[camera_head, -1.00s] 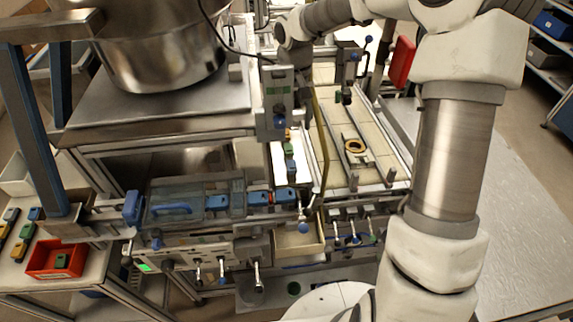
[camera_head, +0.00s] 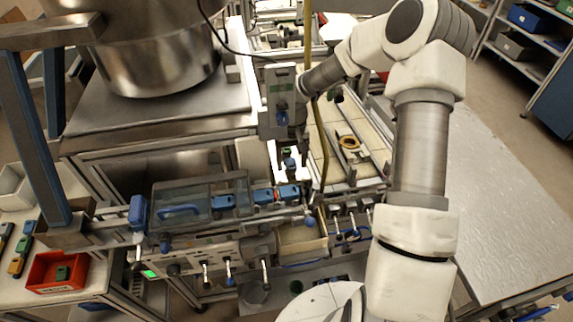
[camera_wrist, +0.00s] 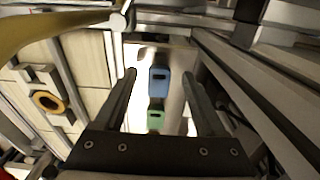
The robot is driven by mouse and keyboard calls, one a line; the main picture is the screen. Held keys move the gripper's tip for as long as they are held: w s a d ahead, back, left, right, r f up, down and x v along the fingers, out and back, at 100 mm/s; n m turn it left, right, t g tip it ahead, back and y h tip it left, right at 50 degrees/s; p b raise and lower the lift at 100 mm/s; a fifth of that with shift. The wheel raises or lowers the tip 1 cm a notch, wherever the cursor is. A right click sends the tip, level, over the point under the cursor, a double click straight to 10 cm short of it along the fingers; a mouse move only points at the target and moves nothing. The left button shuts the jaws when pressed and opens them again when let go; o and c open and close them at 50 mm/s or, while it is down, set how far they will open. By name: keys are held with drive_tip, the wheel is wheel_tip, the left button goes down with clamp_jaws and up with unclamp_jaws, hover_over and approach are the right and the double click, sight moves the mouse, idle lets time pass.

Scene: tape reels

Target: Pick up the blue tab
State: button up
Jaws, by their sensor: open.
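The blue tab (camera_wrist: 159,82) lies on a bright, pale strip in the wrist view, with a green tab (camera_wrist: 155,121) just below it. My gripper (camera_wrist: 159,77) is open. Its two dark fingers stand left and right of the blue tab in the picture, with gaps on both sides. The height of the fingers above it is hard to tell.
A yellow hose (camera_wrist: 45,24) runs close by at upper left in the wrist view. A yellow ring (camera_wrist: 48,101) lies on the pale panel left of the fingers. Metal rails (camera_wrist: 250,95) run along the right.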

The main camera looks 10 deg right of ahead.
drive_tip(key=shift+f, duration=0.4)
drive_tip(key=shift+c, duration=0.3)
clamp_jaws()
drive_tip(key=shift+r, duration=0.1)
